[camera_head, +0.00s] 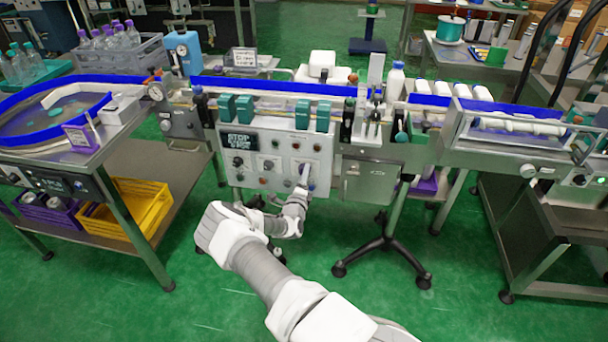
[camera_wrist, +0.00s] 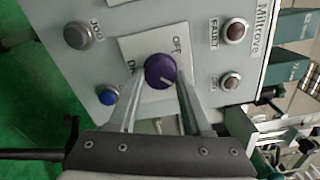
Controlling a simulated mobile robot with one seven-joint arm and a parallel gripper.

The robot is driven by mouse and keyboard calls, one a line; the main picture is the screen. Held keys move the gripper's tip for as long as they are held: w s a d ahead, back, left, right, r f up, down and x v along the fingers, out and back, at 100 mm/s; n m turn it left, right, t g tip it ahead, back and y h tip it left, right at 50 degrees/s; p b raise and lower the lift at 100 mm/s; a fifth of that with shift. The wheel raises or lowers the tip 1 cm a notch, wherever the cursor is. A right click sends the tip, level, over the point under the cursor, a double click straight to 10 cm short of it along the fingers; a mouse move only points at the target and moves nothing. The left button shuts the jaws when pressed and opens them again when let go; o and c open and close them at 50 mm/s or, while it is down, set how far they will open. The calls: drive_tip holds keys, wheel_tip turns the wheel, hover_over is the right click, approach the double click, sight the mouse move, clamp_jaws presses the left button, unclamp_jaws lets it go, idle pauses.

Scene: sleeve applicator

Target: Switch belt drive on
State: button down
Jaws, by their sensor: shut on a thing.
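The belt drive switch looks to be the round dark purple knob (camera_wrist: 159,67) on a white plate (camera_wrist: 132,47) in the wrist view. A short white mark on the knob points down and slightly right, toward neither word. My gripper (camera_wrist: 160,76) has one finger on each side of the knob and is shut on it. In the head view my gripper (camera_head: 304,178) reaches the lower right of the grey control panel (camera_head: 266,166); the knob is mostly hidden there.
A grey JOG button (camera_wrist: 78,36), a blue button (camera_wrist: 107,97) and red FAULT lamp (camera_wrist: 235,31) sit near the knob. The conveyor (camera_head: 262,87) runs above the panel. A steel box (camera_head: 368,184) is right of it. Green floor lies open in front.

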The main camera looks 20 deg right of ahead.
drive_tip(key=shift+a, duration=0.1)
idle(0.3)
drive_tip(key=shift+c, duration=1.7)
unclamp_jaws()
drive_tip(key=p+v, duration=0.2)
drive_tip(key=v, duration=1.5)
drive_tip(key=shift+s+a, duration=0.1)
drive_tip(key=shift+s, duration=0.05)
